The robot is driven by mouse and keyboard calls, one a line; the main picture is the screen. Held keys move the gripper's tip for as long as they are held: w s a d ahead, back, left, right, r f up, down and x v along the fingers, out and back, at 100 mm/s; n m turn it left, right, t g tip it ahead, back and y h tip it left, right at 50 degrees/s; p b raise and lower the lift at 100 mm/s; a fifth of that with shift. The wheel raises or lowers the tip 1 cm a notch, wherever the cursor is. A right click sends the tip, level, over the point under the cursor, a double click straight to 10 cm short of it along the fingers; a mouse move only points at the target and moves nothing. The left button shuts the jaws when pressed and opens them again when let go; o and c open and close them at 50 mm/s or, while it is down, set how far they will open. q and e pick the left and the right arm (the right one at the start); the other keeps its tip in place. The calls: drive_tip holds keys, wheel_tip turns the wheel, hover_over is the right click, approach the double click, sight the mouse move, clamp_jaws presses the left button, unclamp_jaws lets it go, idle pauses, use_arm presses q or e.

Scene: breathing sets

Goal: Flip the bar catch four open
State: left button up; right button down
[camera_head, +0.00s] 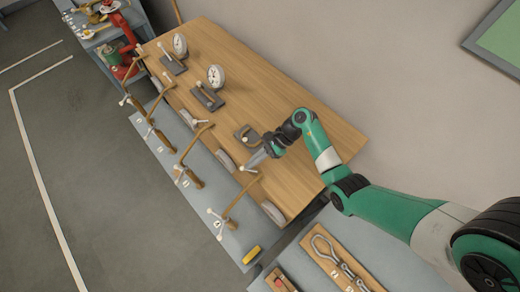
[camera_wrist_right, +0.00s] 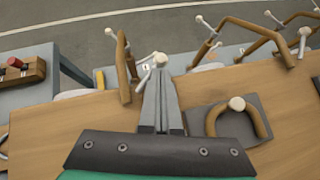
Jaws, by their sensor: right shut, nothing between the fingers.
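Several bar catches with bent brown bars and white-tipped pegs line the long edge of the wooden table. The nearest bar catch (camera_head: 236,205) stands at the lower end of the row, and it shows in the right wrist view (camera_wrist_right: 124,68). A small white label sits by it; I cannot read its number surely. A second bar catch (camera_head: 190,165) and a third bar catch (camera_head: 155,130) are farther up the row. My right gripper (camera_head: 250,163) is shut and empty, its tips beside the nearest catch; in the wrist view the tips (camera_wrist_right: 160,72) overlap its white peg. Contact is unclear.
A grey plate with a curved brown handle (camera_wrist_right: 262,122) lies close to my right gripper. Two round white dials (camera_head: 216,76) stand farther along the wooden table (camera_head: 310,125). A yellow block (camera_head: 251,254) and a wooden tool board (camera_head: 330,262) are at the bottom.

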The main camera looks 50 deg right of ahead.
drive_tip(key=shift+a, duration=0.25)
idle(0.3)
drive_tip(key=shift+s, duration=0.1)
drive_tip(key=shift+s+d, duration=0.1)
drive_tip(key=shift+s+d+p, duration=0.15)
drive_tip(key=shift+s+p, duration=0.25)
drive_tip(key=shift+s, duration=0.1)
drive_tip(key=shift+d+f, duration=0.1)
